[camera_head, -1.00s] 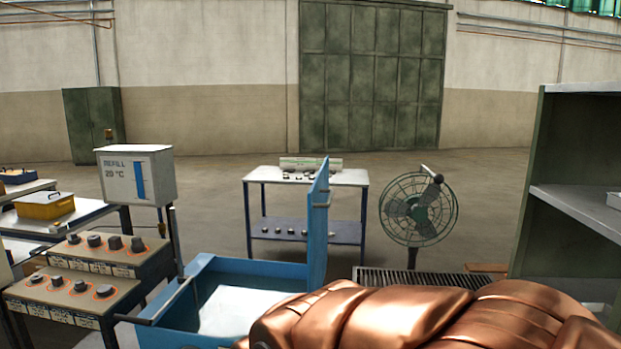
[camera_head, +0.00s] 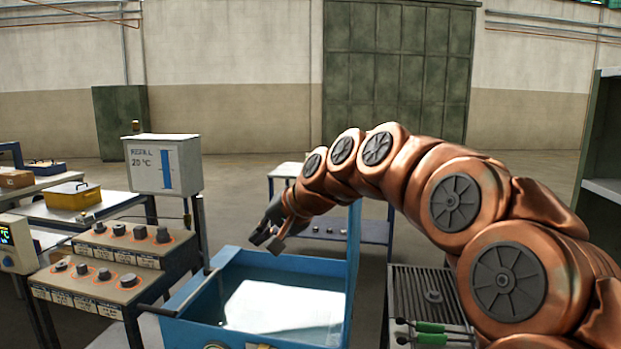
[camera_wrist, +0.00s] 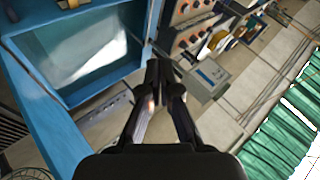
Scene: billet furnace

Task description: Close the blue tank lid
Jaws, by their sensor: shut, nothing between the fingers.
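The blue tank (camera_head: 190,290) is open at the front centre, with pale liquid or a bright reflection inside it. Its blue lid (camera_head: 353,270) stands upright along the tank's right side, seen almost edge-on, with its upper part hidden by my arm. My gripper (camera_head: 264,238) is shut and empty. In the head view it appears over the tank's back edge, left of the lid and apart from it. In the wrist view the shut fingertips (camera_wrist: 160,66) point down beside the tank (camera_wrist: 80,95), which lies to their left.
Control boxes with knobs (camera_head: 120,240) and a refill display box (camera_head: 163,165) stand left of the tank. A grate (camera_head: 425,295) with green-handled tools lies to the right. A table (camera_head: 285,170) stands behind, and a dark shelf (camera_head: 600,150) at far right.

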